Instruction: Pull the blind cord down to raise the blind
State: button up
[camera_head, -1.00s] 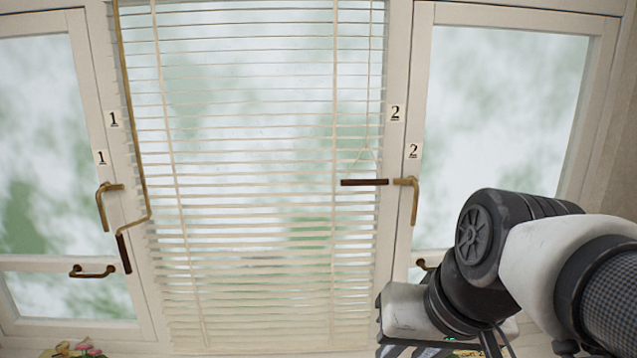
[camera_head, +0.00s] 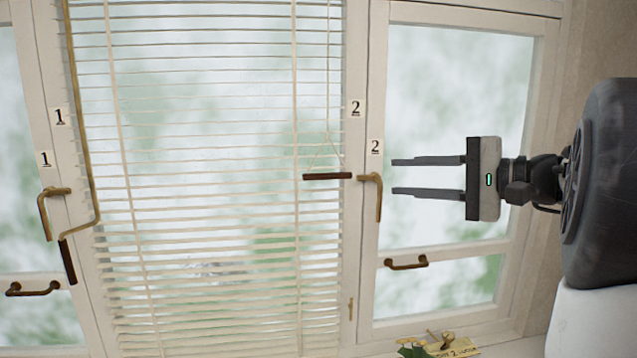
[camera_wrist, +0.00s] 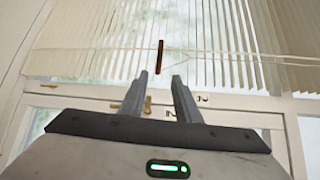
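The blind (camera_head: 215,200) hangs lowered over the middle window, its slats spread down the full height in view. Its pull cord (camera_head: 328,80) hangs at the blind's right side and ends in a dark brown horizontal handle (camera_head: 327,176). My gripper (camera_head: 393,177) is open and empty, to the right of the handle and at about its height, with its fingers pointing left. In the wrist view the handle (camera_wrist: 159,57) shows ahead, roughly in line with the gap between my fingertips (camera_wrist: 160,75). My fingers appear apart from the handle.
A brass window latch (camera_head: 374,190) on the right frame sits between the handle and my fingers. A lower brass pull (camera_head: 405,262) is on the right window. A brass crank rod (camera_head: 80,130) with a dark grip hangs at the left.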

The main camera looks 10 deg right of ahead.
aim_at(334, 177)
jog(key=p+x, duration=0.1)
jog(key=x, duration=1.6)
jog(key=shift+s+a+p, duration=0.1)
jog(key=shift+a+p, duration=0.05)
jog(key=shift+p, duration=0.2)
grip_shut()
